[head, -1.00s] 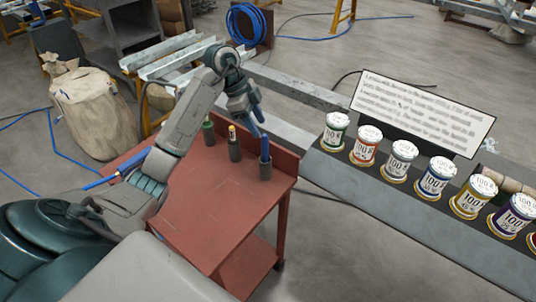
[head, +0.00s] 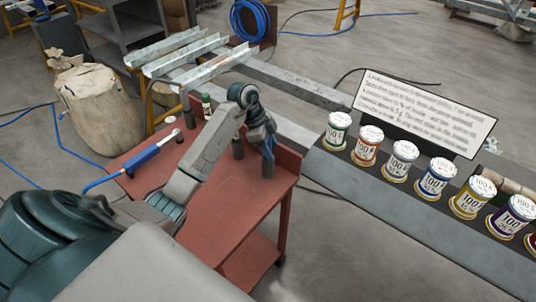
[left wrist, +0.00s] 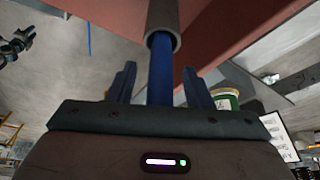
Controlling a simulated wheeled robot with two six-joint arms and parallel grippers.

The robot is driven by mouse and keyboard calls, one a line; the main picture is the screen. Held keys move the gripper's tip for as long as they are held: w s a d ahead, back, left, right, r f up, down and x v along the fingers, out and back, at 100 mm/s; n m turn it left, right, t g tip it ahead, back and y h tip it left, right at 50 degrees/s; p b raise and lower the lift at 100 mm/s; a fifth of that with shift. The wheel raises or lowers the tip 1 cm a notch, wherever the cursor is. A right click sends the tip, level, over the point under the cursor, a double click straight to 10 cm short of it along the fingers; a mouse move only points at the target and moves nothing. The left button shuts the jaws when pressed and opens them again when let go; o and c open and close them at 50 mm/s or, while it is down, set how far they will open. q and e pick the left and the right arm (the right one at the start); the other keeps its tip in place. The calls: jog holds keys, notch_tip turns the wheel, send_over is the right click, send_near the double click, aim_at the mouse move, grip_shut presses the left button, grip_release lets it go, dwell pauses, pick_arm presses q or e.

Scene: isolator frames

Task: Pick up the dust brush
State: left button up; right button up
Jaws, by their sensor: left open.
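A slim blue handle (left wrist: 161,72), which I take to be the dust brush, stands in a grey cup (head: 267,170) near the right edge of the red cart. The handle's lower end is hidden in the cup. My left gripper (head: 269,148) is right above this cup. In the left wrist view the gripper (left wrist: 161,85) is open, one finger on each side of the handle, with a gap showing on both sides. In the head view the gripper mostly hides the handle. My right gripper is not clearly seen.
The red cart top (head: 215,215) has free room in front. A blue tool with a white tip (head: 152,154) lies at its left. A green item (head: 206,105) and another grey cup (head: 238,150) stand near the back. Several paint cans (head: 403,160) line a grey ledge at right.

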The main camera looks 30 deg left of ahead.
pick_arm(q)
grip_shut()
